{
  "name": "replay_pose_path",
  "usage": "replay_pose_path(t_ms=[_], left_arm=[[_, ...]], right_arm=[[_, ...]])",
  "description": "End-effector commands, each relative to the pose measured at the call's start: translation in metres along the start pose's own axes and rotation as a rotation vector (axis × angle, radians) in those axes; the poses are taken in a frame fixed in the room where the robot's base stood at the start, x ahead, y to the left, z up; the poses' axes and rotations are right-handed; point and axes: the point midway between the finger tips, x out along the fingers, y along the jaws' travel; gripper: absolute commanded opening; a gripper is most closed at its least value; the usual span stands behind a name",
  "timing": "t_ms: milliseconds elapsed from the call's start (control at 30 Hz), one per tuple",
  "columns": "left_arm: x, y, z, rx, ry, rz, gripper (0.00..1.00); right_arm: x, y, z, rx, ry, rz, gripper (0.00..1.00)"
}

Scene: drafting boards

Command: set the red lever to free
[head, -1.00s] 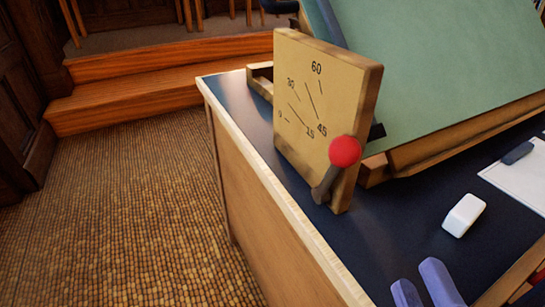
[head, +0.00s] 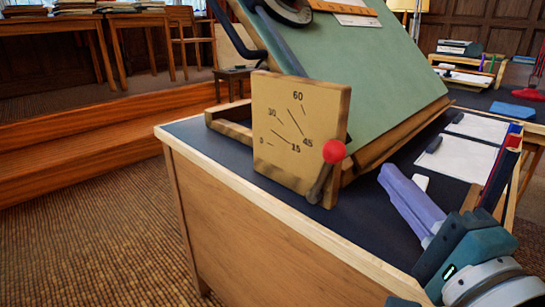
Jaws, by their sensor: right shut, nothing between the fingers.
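The red lever has a round red knob (head: 333,151) on a dark grey shaft (head: 318,186). It is at the right edge of an upright wooden dial plate (head: 277,150) marked 0, 15, 30, 45 and 60. The shaft leans up and to the right from the plate's lower right corner. I see no word "free" on the plate. My right gripper (head: 386,175), with purple fingers, is shut and empty, right of the knob and apart from it. My left gripper is not in view.
A green drafting board (head: 350,75) slopes up behind the plate on the dark desk top (head: 200,129). A white eraser (head: 421,182) is partly hidden behind my right fingers. White sheets (head: 455,158) lie to the right. The floor left of the desk is clear.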

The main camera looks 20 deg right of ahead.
Motion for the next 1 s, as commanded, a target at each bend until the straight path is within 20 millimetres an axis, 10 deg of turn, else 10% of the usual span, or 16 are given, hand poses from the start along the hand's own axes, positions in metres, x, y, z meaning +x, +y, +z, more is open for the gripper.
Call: replay_pose_path(t_ms=[733,1000], left_arm=[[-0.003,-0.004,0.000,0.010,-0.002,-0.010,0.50],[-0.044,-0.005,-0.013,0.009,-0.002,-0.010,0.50]], right_arm=[[0.031,-0.001,0.028,-0.002,0.001,0.002,0.00],[0.039,-0.014,0.034,-0.048,0.002,0.071,0.00]])
